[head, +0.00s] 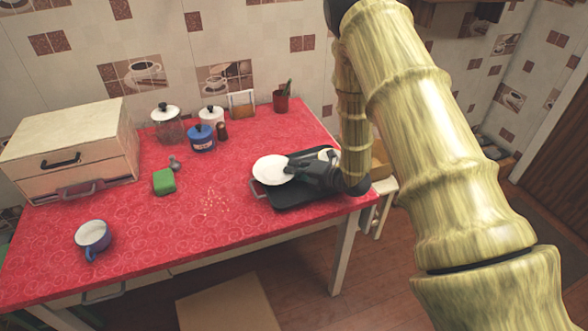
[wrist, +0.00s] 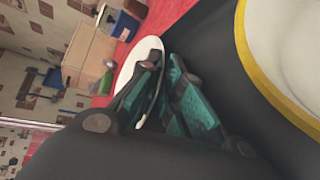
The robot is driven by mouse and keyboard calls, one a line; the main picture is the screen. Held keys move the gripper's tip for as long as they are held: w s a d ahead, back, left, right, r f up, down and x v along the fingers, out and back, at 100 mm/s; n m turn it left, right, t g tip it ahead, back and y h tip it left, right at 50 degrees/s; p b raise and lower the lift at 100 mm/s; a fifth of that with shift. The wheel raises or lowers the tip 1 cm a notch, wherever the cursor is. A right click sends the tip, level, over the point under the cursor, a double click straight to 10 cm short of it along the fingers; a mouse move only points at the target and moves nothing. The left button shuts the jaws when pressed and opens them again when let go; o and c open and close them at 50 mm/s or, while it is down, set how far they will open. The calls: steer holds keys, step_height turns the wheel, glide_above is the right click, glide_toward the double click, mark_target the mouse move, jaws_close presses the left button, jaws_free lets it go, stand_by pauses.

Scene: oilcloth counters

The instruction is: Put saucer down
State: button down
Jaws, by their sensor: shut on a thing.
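The white saucer (head: 270,169) is over the left part of a dark tray (head: 291,199) at the right end of the red counter. My gripper (head: 293,168) is shut on the saucer's right edge. In the wrist view the saucer (wrist: 143,58) shows behind my gripper's fingers (wrist: 150,95). I cannot tell whether the saucer touches the tray or is held just above it. Part of a white dish with a yellow rim (wrist: 285,60) lies close beside my gripper in the wrist view. My wrist hides much of the tray's right side in the head view.
A blue-and-white mug (head: 92,236), green sponge (head: 164,181) and wooden drawer box (head: 70,150) are on the left. Glass and blue jars (head: 202,138) and a red cup (head: 281,101) stand at the back. Crumbs (head: 214,202) lie mid-counter; the front middle of the red cloth is otherwise clear.

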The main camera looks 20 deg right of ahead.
steer(key=shift+f, duration=0.25)
steer(key=c, duration=1.9)
jaws_free()
steer(key=shift+o, duration=0.2)
steer(key=shift+r, duration=0.2)
steer(key=shift+r, duration=0.25)
steer(key=b+v, duration=0.1)
steer(key=v, duration=1.1)
steer(key=shift+b, duration=0.35)
